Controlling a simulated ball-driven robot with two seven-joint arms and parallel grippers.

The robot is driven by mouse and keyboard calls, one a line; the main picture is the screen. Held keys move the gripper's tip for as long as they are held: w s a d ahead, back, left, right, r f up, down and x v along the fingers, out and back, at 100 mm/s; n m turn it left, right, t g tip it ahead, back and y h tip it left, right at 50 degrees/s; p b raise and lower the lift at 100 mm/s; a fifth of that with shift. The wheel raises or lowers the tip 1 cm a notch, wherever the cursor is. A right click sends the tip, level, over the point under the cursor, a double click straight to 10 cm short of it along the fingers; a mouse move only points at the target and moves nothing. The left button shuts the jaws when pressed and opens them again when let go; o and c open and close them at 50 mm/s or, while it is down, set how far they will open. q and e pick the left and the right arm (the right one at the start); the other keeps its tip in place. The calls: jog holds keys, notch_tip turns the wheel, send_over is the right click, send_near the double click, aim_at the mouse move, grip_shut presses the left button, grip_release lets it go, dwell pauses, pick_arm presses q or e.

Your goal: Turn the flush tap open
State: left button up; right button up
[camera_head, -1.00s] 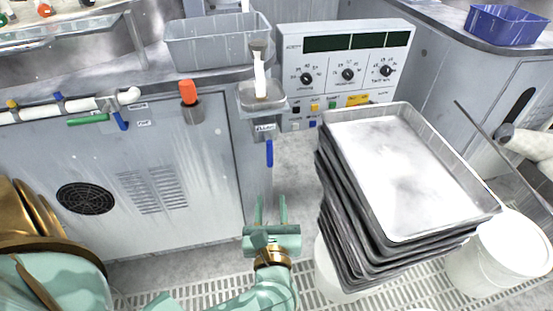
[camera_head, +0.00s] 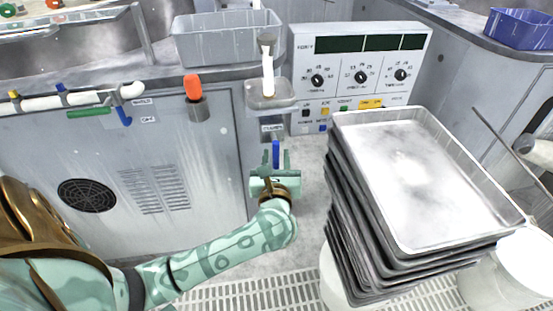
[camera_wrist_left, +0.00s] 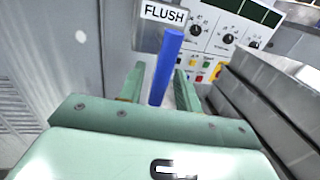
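The flush tap shows as a blue lever (camera_head: 276,153) hanging down below a small label on the cabinet front, under the small basin. In the left wrist view the blue lever (camera_wrist_left: 166,65) stands below the FLUSH label (camera_wrist_left: 164,13). My left gripper (camera_head: 273,164) is open, with its fingers pointing at the lever. In the left wrist view the lever shows between the two fingers (camera_wrist_left: 159,75); I cannot tell whether either finger touches it. My right gripper is not in view.
A tall stack of metal trays (camera_head: 425,180) stands close to the right of the left gripper. A small basin (camera_head: 270,95) with a white-handled brush (camera_head: 268,72) is above the lever. An orange-topped holder (camera_head: 194,90) is to the left. The control panel (camera_head: 360,75) is behind.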

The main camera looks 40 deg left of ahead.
pick_arm(q)
grip_shut()
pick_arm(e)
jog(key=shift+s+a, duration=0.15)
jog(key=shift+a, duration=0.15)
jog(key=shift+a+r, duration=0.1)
